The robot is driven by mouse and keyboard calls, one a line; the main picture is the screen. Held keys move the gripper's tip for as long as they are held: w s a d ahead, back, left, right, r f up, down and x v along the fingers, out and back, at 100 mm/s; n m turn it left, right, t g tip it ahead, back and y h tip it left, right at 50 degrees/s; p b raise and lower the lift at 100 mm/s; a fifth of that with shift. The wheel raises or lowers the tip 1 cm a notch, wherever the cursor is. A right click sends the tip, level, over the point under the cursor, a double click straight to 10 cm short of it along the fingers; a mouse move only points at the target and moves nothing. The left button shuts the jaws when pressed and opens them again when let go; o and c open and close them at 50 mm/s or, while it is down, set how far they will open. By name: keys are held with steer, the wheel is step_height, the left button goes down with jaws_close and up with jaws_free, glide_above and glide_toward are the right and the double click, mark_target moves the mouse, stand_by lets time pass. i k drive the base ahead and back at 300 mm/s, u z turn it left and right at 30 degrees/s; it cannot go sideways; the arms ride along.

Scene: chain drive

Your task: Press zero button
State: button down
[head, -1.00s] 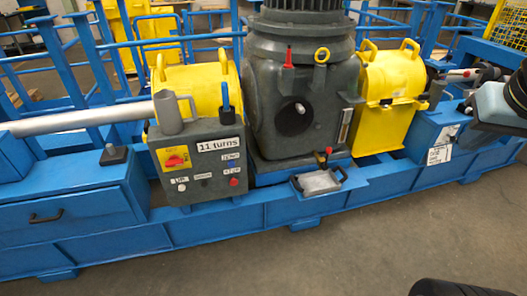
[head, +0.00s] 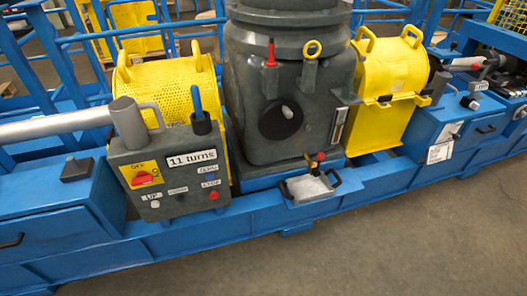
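The dark grey control box (head: 170,178) stands on the blue frame at left of centre in the head view. It carries a label reading "11 turns" (head: 191,159). Below it, a small label that seems to read "ZERO" (head: 209,169) sits above a small blue button (head: 210,177), hard to make out at this size. A "STOP" label is under that, with a red button (head: 213,195) below. A white button (head: 155,204) and a dark button (head: 181,199) sit lower left. A red switch on a yellow plate (head: 142,176) is at upper left. My gripper is not in view.
A grey cylinder with a handle (head: 130,124) and a blue-handled tool stand on top of the box. The large grey gearbox (head: 285,110) and a yellow guard (head: 384,95) are to its right. A small tray (head: 308,188) juts out in front. The floor before the frame is clear.

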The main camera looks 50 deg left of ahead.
mark_target(209, 177)
steer(key=z, duration=0.05)
steer(key=k, duration=0.45)
steer(key=u, duration=1)
steer(key=k, duration=0.85)
steer(key=u, duration=0.45)
steer(key=i, duration=1.15)
steer(key=u, duration=0.25)
